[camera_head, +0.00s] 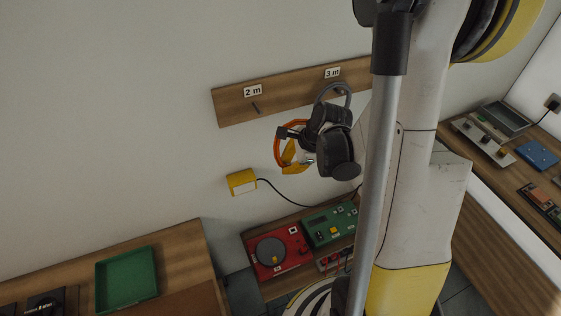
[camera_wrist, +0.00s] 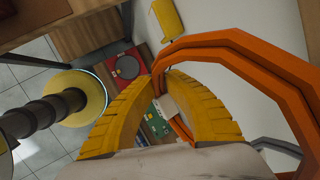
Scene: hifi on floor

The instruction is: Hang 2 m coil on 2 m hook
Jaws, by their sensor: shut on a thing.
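My gripper (camera_head: 290,154) is in front of the wall board, below and right of the 2 m hook (camera_head: 255,107). It is shut on the orange coil (camera_head: 277,146). The coil is apart from the 2 m hook, a bare dark peg under the "2 m" label (camera_head: 252,91). The wrist view does not clearly show that hook.
A grey coil (camera_head: 337,87) hangs under the "3 m" label (camera_head: 332,73), close behind my wrist. A yellow wall box (camera_head: 241,182) with a black cable is below the board (camera_head: 290,92). Red (camera_head: 291,240) and green (camera_head: 320,228) devices stand lower down. The wall left of the board is clear.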

